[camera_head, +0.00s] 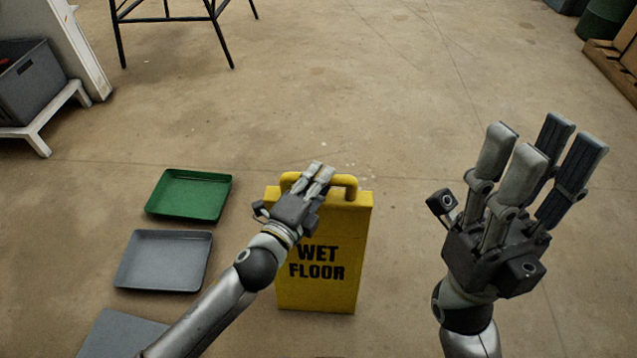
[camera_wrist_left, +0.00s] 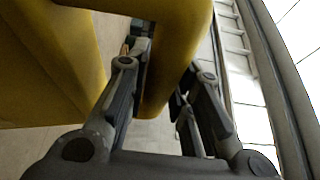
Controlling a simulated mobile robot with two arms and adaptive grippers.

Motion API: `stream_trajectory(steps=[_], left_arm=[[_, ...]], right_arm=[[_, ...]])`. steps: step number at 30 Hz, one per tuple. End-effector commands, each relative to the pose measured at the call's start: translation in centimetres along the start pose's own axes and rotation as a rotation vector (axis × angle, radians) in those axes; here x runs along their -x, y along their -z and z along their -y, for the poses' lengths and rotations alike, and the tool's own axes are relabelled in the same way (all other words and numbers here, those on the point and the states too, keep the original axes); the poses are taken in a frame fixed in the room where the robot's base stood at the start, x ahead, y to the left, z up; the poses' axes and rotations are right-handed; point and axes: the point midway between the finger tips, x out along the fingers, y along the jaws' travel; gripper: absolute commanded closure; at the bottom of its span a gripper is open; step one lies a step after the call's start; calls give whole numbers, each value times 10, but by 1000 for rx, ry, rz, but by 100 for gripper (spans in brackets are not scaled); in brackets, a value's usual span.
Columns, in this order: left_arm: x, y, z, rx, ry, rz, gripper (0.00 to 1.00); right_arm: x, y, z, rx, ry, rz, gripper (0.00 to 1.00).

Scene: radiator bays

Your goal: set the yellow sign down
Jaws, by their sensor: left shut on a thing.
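The yellow sign (camera_head: 345,285) with black "WET FLOOR" lettering is upright in the middle of the head view. My left gripper (camera_head: 316,172) is at its top and shut on the sign's handle. In the left wrist view the yellow handle (camera_wrist_left: 172,65) lies between the fingers of my left gripper (camera_wrist_left: 165,85). I cannot tell whether the sign's bottom edge touches the floor. My right gripper (camera_head: 545,160) is raised at the right, fingers spread open and empty, apart from the sign.
A green tray (camera_head: 190,195), a grey tray (camera_head: 163,260) and another grey panel (camera_head: 120,335) lie on the floor left of the sign. A grey bin (camera_head: 38,85) is at the upper left. A pallet (camera_head: 615,68) is at the upper right. The floor beyond the sign is clear.

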Motion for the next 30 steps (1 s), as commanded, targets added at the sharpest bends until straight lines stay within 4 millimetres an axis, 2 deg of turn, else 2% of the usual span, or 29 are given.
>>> stream_trajectory(steps=[3,9,10,15,26,30], left_arm=[[0,0,4,0,6,-1,100],[0,0,0,0,6,-2,100],[0,0,-2,0,1,-1,76],[0,0,-1,0,0,-1,57],[0,0,3,0,1,-1,57],[14,1,1,2,-2,-1,57]], right_arm=[[-1,0,0,0,0,1,60],[0,0,0,0,2,-3,60],[-2,0,0,0,3,-4,60],[-1,0,0,0,2,-2,60],[-4,1,0,0,2,-5,60],[-4,2,0,-1,-1,-5,60]])
